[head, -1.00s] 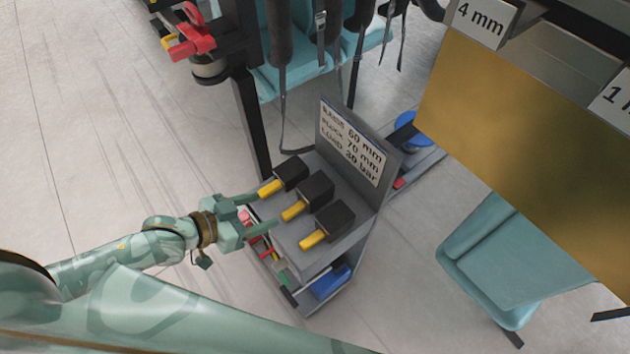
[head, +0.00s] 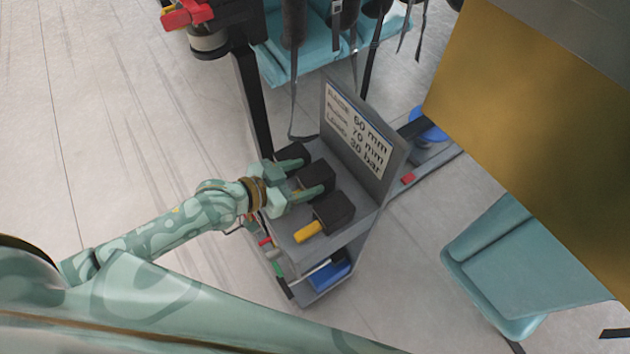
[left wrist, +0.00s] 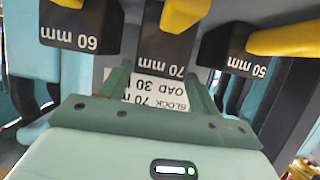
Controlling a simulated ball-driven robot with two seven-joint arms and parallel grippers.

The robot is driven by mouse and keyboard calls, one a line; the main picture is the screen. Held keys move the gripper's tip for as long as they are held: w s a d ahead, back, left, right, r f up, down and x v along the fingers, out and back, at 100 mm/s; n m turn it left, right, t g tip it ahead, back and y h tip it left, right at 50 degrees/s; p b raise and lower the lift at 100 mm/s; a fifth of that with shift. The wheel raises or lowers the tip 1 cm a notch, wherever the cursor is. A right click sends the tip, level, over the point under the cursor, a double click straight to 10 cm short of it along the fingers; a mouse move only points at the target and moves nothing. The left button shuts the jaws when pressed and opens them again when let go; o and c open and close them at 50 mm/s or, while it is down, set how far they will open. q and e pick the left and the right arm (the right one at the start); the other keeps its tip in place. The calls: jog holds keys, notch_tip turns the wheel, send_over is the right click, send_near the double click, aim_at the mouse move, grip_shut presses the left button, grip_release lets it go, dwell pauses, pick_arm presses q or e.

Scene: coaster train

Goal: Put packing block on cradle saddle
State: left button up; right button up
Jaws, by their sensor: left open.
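Three black packing blocks with yellow handles stand on the grey cart's top shelf. In the left wrist view their upside-down labels read 60 mm on the left block (left wrist: 80,25), 70 mm on the middle block (left wrist: 163,50) and 50 mm on the right block (left wrist: 232,48). My left gripper (head: 297,180) is open at the middle block (head: 318,176), its fingers toward either side of it. Whether they touch it I cannot tell. The gripper hides the middle handle in the head view. I cannot make out the cradle saddle. My right gripper is not in view.
A sign (head: 358,135) stands upright behind the blocks, reading 60 mm, block 70 mm and 30 bar. The cart's lower shelf holds a blue box (head: 330,274). A large gold panel (head: 540,130) hangs at the right. A dark post (head: 252,110) rises behind the cart's left side.

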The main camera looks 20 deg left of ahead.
aim_at(320, 174)
pick_arm(q)
jog(key=b+x, duration=0.1)
jog(key=x, duration=0.1)
jog(key=b+x, duration=0.1)
jog(key=x, duration=0.1)
jog(key=shift+w+d+f, duration=0.15)
jog(key=shift+d+f, duration=0.1)
jog(key=shift+f, duration=0.15)
jog(key=shift+w+d, duration=0.15)
jog(key=shift+w, duration=0.1)
